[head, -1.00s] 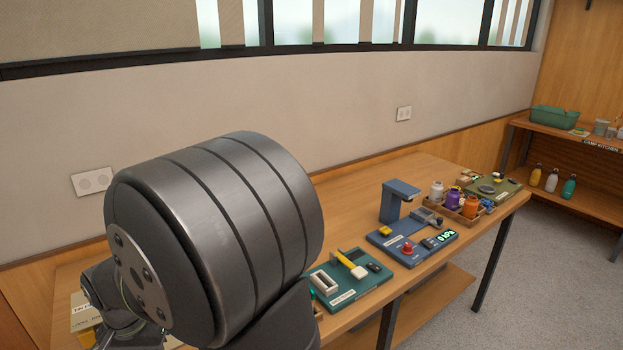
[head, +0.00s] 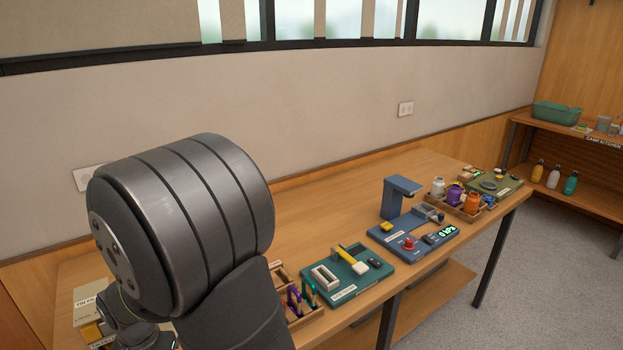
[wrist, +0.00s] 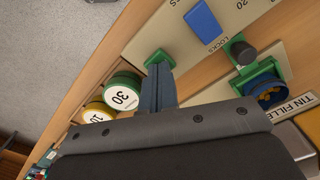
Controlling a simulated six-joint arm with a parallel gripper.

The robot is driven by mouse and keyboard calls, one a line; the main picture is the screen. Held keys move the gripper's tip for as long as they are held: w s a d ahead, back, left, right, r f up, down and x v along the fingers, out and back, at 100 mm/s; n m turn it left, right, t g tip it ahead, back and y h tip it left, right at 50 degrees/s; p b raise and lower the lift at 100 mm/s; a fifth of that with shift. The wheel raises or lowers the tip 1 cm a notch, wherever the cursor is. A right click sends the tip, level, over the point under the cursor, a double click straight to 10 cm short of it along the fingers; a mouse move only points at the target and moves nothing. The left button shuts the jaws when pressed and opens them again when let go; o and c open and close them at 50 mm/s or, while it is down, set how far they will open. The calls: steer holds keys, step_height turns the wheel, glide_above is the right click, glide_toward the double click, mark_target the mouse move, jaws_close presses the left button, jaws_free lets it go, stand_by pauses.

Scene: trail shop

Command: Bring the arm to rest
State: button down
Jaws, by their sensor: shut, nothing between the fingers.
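My gripper (wrist: 158,85) shows in the wrist view as two dark fingers closed together, with nothing held between them. It points over a wooden bench. A green piece (wrist: 160,58) shows right at the fingertips; I cannot tell whether they touch it. In the head view my large grey arm link fills the lower left and hides part of the bench; the fingers cannot be made out there.
The wrist view shows a green-rimmed disc marked 30 (wrist: 124,95), a yellow-rimmed disc (wrist: 97,113) and a cream panel with a blue block (wrist: 203,21). In the head view, a teal station (head: 346,273), a blue station (head: 412,238) and a bottle tray (head: 468,213) line the bench (head: 330,215).

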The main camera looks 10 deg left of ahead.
steer(key=c, duration=2.2)
jaws_free()
steer(key=c, duration=0.7)
jaws_free()
steer(key=o, duration=0.3)
steer(key=shift+a+r, duration=0.1)
steer(key=shift+a, duration=0.05)
steer(key=o, duration=0.4)
steer(key=a+r+n, duration=0.1)
steer(key=r+n, duration=0.1)
steer(key=s+a+r+n, duration=0.1)
steer(key=a+r+n, duration=0.1)
steer(key=shift+s+a+n+t, duration=0.1)
steer(key=shift+s+n+t, duration=0.05)
steer(key=shift+n+t, duration=0.25)
steer(key=s+a+r+n+t+y, duration=0.15)
steer(key=s+a+r+n, duration=0.25)
steer(key=r+n, duration=0.6)
steer(key=s+a+r+n+t, duration=0.2)
steer(key=s+a+r+n, duration=0.25)
steer(key=r+n, duration=0.6)
steer(key=w+f+m, duration=0.1)
steer(key=w+f, duration=0.2)
steer(key=f, duration=0.4)
steer(key=shift+w+a+f+m, duration=0.15)
steer(key=shift+w+f+m, duration=0.15)
steer(key=shift+f+m, duration=0.05)
